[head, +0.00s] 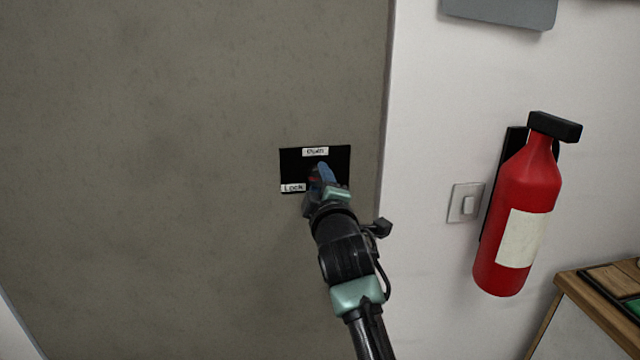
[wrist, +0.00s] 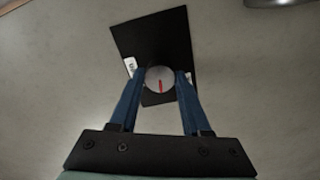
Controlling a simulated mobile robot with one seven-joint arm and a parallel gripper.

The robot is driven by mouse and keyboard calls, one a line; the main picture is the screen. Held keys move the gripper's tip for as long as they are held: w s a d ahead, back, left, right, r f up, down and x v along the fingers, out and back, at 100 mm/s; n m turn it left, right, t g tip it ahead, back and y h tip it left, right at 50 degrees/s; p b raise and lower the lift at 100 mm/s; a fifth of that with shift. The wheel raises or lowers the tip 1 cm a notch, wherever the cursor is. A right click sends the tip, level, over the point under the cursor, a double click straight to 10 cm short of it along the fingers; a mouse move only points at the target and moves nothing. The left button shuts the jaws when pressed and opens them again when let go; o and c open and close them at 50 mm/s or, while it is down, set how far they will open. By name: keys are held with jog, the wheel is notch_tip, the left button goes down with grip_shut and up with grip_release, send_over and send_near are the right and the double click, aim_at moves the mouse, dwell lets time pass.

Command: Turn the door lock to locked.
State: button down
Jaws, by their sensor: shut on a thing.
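The door lock is a black plate (head: 335,162) on the grey door (head: 180,150), with a white "Open" label (head: 315,152) at its top and a white "Lock" label (head: 293,188) at its lower left. In the wrist view, a round silver knob (wrist: 152,75) with a red mark (wrist: 161,86) sits on the black plate (wrist: 155,40). My gripper (wrist: 160,78) has its blue fingers shut on the knob, one on each side. In the head view, my gripper (head: 321,174) covers the knob. The red mark runs nearly upright in the wrist view.
A red fire extinguisher (head: 520,210) hangs on the white wall to the right, beside a light switch (head: 466,203). A wooden table (head: 590,305) stands at the lower right. A metal part (wrist: 268,3) shows at the top right of the wrist view. The door around the plate is clear.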

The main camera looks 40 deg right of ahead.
jog(key=shift+n, duration=0.8)
jog(key=shift+c, duration=1.9)
grip_release()
jog(key=b+v, duration=0.2)
jog(key=v, duration=1.1)
jog(key=shift+b, duration=0.35)
jog(key=shift+w, duration=0.1)
